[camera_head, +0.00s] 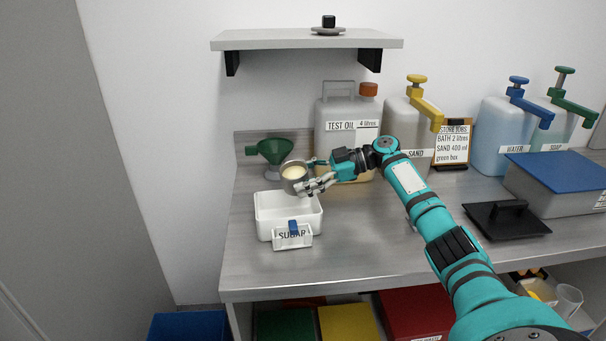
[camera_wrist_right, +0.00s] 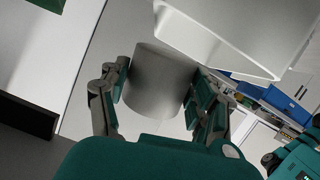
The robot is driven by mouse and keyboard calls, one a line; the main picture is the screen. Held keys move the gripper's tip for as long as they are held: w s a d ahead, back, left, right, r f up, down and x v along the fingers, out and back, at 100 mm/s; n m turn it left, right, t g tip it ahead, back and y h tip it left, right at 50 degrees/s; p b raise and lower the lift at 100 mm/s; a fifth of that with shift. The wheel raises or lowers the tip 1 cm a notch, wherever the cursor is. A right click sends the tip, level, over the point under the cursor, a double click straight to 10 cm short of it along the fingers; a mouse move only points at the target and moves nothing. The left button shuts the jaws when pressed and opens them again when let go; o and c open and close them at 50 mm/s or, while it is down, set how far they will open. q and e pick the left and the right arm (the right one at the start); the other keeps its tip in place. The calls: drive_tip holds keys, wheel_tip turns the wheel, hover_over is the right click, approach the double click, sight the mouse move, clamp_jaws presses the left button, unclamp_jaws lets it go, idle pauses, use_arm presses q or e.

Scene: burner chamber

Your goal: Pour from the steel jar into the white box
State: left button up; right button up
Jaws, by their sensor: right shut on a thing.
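The steel jar (camera_head: 294,187) is a small open metal cup with pale yellow contents showing at its mouth. My right gripper (camera_head: 312,178) is shut on it and holds it above the back of the white box, tilted a little toward the camera. In the right wrist view the jar (camera_wrist_right: 158,80) sits between both fingers. The white box (camera_head: 262,222) is an open tub on the steel bench; it also seems to show in the right wrist view (camera_wrist_right: 240,45). I see no stream falling. My left gripper is not in view.
A holder labelled SUGAR (camera_head: 293,240) with a blue piece stands at the box's front. The TEST OIL jug (camera_head: 338,112) stands behind my gripper. A black tray (camera_head: 506,220) lies at right. The bench front is clear.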

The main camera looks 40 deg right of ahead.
drive_tip(key=shift+d+r+h+p, duration=0.1)
drive_tip(key=shift+r+h+p, duration=0.25)
drive_tip(key=shift+h+p, duration=0.1)
drive_tip(key=shift+f, duration=0.15)
drive_tip(key=shift+d+r+n+h+b, duration=0.1)
drive_tip(key=shift+r+n+h+b, duration=0.15)
drive_tip(key=shift+n+h+b, duration=0.2)
drive_tip(key=shift+d+r+n+h, duration=0.1)
drive_tip(key=shift+r+n+h, duration=0.05)
drive_tip(key=shift+n+h, duration=0.15)
drive_tip(key=shift+r+n+h+b, duration=0.15)
drive_tip(key=shift+n+h+b, duration=0.15)
drive_tip(key=shift+h, duration=0.1)
